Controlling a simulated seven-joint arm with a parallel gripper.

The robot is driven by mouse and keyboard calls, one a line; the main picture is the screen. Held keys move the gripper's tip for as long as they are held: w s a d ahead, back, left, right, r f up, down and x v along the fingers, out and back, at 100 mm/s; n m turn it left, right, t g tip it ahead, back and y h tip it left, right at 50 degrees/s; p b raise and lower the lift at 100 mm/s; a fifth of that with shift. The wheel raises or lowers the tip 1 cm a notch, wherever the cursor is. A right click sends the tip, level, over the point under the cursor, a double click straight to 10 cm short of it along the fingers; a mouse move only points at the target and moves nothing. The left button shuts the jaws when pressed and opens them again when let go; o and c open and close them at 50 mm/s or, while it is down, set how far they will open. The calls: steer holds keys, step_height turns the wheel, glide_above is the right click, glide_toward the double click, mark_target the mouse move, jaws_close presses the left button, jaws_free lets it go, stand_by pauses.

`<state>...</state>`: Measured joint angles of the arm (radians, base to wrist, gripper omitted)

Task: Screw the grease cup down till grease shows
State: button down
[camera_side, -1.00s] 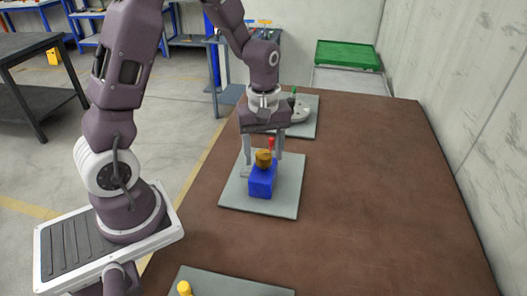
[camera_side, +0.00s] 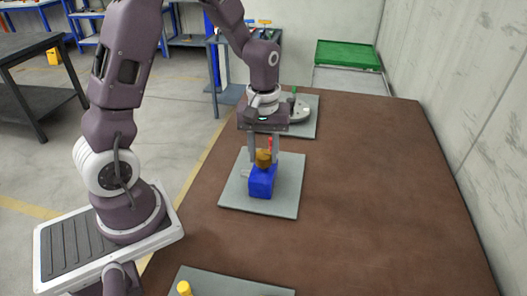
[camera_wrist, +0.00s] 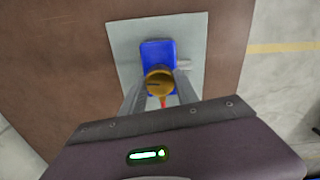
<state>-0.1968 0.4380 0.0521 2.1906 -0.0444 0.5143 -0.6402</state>
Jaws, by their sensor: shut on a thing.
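The grease cup (camera_side: 263,158) is a brass-coloured round cap on top of a blue block (camera_side: 262,181). In the wrist view the cup (camera_wrist: 158,83) shows from above with a dark line on its top, and the blue block (camera_wrist: 157,52) lies behind it. My gripper (camera_side: 264,160) points down over the block, its two fingers shut on the cup's sides. A small red part (camera_side: 270,142) shows just behind the cup; it also shows between the fingers in the wrist view (camera_wrist: 163,102). I cannot make out any grease.
The block stands on a grey plate (camera_side: 286,200) on the brown table (camera_side: 370,190). Another plate with a round grey fixture and green knob (camera_side: 299,110) lies behind. A plate with a yellow post (camera_side: 184,288) lies in front. The table's right side is clear.

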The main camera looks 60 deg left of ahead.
mark_target(264, 154)
steer(key=m, duration=0.5)
steer(key=shift+m, duration=0.3)
steer(key=shift+w+r+m, duration=0.1)
steer(key=shift+m, duration=2.2)
steer(key=c, duration=0.9)
jaws_free()
step_height(264, 154, up, 7)
